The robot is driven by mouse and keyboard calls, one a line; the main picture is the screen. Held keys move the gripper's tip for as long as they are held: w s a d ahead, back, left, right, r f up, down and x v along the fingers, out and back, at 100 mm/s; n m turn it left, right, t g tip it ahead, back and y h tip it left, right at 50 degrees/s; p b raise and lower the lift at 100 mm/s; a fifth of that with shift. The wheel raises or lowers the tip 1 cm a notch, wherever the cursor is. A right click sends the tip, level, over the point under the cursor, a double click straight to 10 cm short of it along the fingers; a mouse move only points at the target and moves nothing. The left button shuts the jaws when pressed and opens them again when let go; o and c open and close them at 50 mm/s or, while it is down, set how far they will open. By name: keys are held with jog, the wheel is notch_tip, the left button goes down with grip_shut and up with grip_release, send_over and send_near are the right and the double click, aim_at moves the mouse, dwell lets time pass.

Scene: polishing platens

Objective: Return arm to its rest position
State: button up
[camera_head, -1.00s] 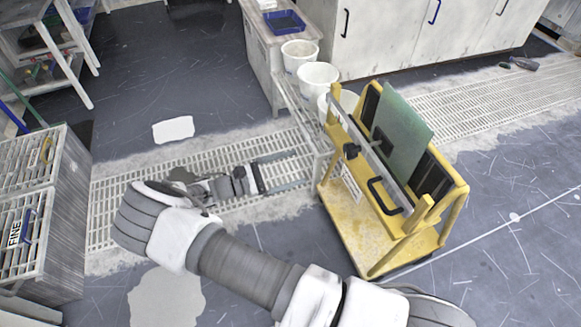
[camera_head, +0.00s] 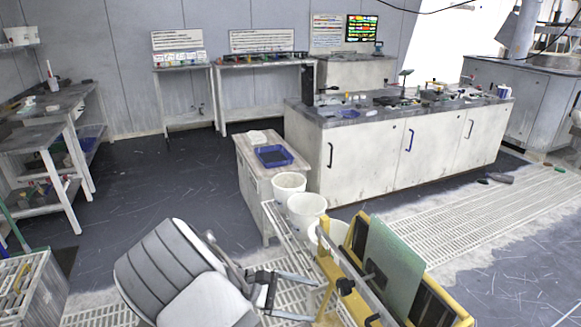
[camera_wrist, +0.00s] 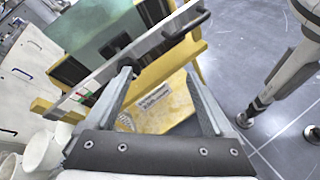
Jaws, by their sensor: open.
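My gripper (camera_head: 296,297) is at the lower middle of the head view, with its fingers pointing right toward the yellow cart. In the wrist view my gripper (camera_wrist: 160,95) shows two grey fingers spread wide with nothing between them. The yellow cart (camera_head: 452,300) stands just right of the fingers and carries a green glass-like plate (camera_head: 393,268) leaning in its rack. In the wrist view the plate (camera_wrist: 95,35) and the cart's yellow base (camera_wrist: 165,105) lie beyond the fingers. I cannot tell how large the gap to the cart is.
White buckets (camera_head: 306,207) stand beside a small bench with a blue tray (camera_head: 273,156). A long white cabinet (camera_head: 380,165) is behind them. A slatted rack (camera_head: 30,285) is at the lower left. Dark floor (camera_head: 160,180) is open left of the bench.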

jog(key=s+d+r+m+t+y, duration=0.2)
jog(key=s+d+r+m+y, duration=0.2)
jog(key=s+r, duration=0.3)
jog(key=s+d+r+m+t+y, duration=0.1)
jog(key=s+d+r+m+y, duration=0.2)
jog(key=s+r+m+y, duration=0.5)
jog(key=s+d+r+m+t+y, duration=0.15)
jog(key=s+d+r, duration=0.25)
jog(key=r, duration=0.6)
notch_tip(320, 180, up, 17)
jog(key=p, duration=1.7)
jog(key=shift+s+a+n, duration=0.2)
jog(key=shift+n, duration=0.15)
jog(key=shift+f+t, duration=0.1)
jog(key=shift+t, duration=0.15)
